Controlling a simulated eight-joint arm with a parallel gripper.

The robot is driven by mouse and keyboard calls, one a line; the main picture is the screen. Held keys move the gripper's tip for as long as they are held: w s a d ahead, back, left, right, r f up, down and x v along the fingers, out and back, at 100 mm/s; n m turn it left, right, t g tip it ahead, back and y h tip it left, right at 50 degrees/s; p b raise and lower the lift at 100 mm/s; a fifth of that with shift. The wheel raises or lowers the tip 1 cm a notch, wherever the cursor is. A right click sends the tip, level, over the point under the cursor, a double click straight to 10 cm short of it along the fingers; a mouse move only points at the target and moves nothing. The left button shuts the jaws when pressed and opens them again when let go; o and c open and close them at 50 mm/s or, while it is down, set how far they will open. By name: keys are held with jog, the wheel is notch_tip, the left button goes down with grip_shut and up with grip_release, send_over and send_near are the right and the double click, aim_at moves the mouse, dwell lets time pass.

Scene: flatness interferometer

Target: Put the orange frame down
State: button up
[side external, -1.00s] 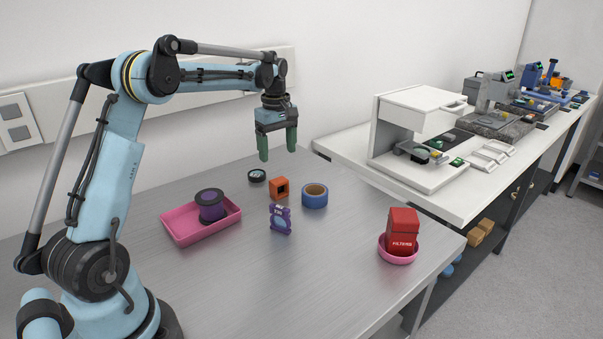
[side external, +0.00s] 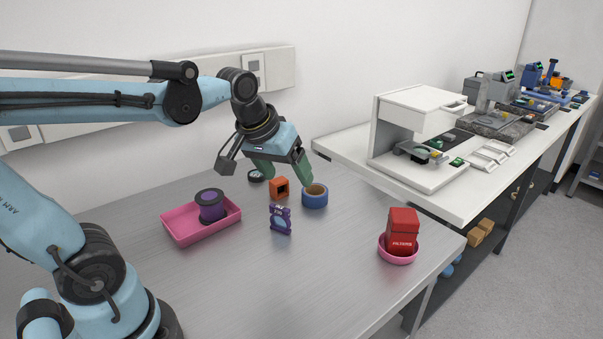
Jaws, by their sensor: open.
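The orange frame (side external: 279,188) is a small square block with a dark opening. It stands on the grey metal table, between the black round piece and the blue ring. My gripper (side external: 288,178) is open, its two green fingers spread apart and tilted, above and around the area of the orange frame in the picture. Nothing shows between the fingers as held. I cannot tell how high the fingertips are over the table or whether they touch anything.
A blue ring (side external: 315,197) is right of the frame, and a black round piece (side external: 255,176) is partly behind my left finger. A purple holder (side external: 280,220) stands in front. A pink tray (side external: 190,236) bears a purple spool (side external: 210,205). A red box (side external: 402,230) sits in a pink dish (side external: 398,258).

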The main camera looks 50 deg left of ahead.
jog(key=s+d+f+m+t, duration=0.2)
jog(key=s+d+f+m, duration=0.1)
jog(key=s+d+m, duration=0.1)
jog(key=shift+s+f+m+h, duration=0.3)
jog(key=shift+s, duration=0.2)
dwell(0.9)
